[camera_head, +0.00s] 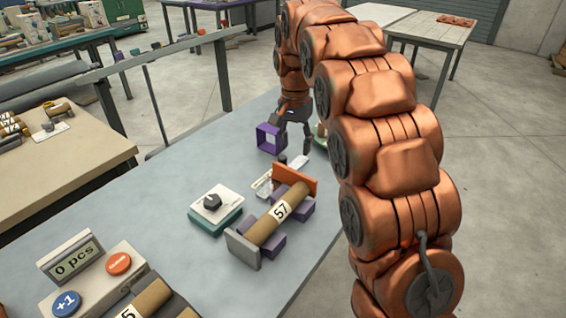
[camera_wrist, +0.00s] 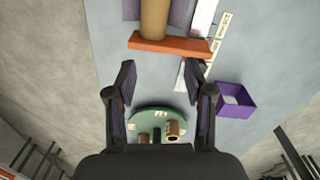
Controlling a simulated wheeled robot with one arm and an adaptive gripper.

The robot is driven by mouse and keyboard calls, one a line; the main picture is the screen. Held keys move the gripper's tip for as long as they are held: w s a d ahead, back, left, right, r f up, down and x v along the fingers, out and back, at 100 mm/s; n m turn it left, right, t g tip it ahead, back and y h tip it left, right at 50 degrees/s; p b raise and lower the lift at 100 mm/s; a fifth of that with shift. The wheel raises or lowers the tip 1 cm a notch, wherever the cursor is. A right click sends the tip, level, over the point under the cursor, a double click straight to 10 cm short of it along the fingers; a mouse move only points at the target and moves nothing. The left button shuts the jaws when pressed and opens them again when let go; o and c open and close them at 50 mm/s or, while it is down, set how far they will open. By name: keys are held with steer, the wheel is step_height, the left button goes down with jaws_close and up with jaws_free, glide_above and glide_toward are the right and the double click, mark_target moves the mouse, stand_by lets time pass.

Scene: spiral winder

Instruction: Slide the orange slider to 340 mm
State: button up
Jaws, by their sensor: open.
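The orange slider (camera_head: 297,180) is an upright orange plate at the far end of a brown tube (camera_head: 262,228) marked 57. It shows in the wrist view as an orange bar (camera_wrist: 168,46) across the tube's end. A white strip with small labels (camera_wrist: 217,32) lies beside it; I cannot read its marks. My gripper (camera_head: 295,143) is beyond the slider, apart from it. In the wrist view my gripper (camera_wrist: 160,80) is open and empty, its fingertips short of the slider.
Purple blocks (camera_head: 299,206) support the tube, with a grey end plate (camera_head: 242,249) at its near end. A purple square frame (camera_head: 268,139), a knob box (camera_head: 216,205) and a green round tray (camera_wrist: 187,122) stand nearby. A counter panel (camera_head: 72,257) sits at the front left.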

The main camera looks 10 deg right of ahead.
steer(key=m+b, duration=0.1)
steer(key=m, duration=0.1)
glide_above(283, 156)
step_height(283, 156, down, 5)
steer(key=shift+s+r, duration=0.1)
steer(key=shift+f+p, duration=0.45)
steer(key=shift+f, duration=3.45)
jaws_close()
